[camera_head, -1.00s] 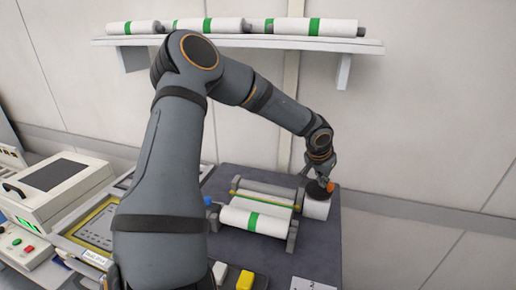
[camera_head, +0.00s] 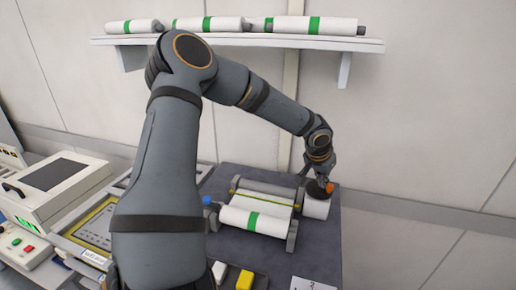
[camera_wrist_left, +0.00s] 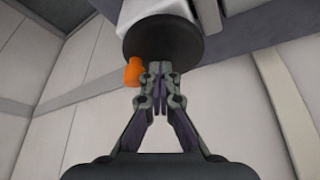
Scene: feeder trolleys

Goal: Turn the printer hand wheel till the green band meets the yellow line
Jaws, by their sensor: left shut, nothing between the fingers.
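The printer's white roll (camera_head: 238,218) lies on the dark table with a green band (camera_head: 252,221) around it. A thin yellow line (camera_head: 264,200) runs along the bar behind the roll. At the right end is the dark hand wheel (camera_head: 316,190) with an orange knob (camera_head: 330,187). In the left wrist view the wheel is a black disc (camera_wrist_left: 165,40), with the orange knob (camera_wrist_left: 133,71) at its lower left. My left gripper (camera_wrist_left: 158,68) is shut and empty, its tips at the disc's lower edge, just right of the knob. I cannot tell whether they touch.
A wall shelf (camera_head: 230,40) above carries several white rolls with green bands. A blue knob (camera_head: 207,200) is left of the printer. White and yellow blocks (camera_head: 245,280) lie at the table's front. A panel machine (camera_head: 55,185) stands at left.

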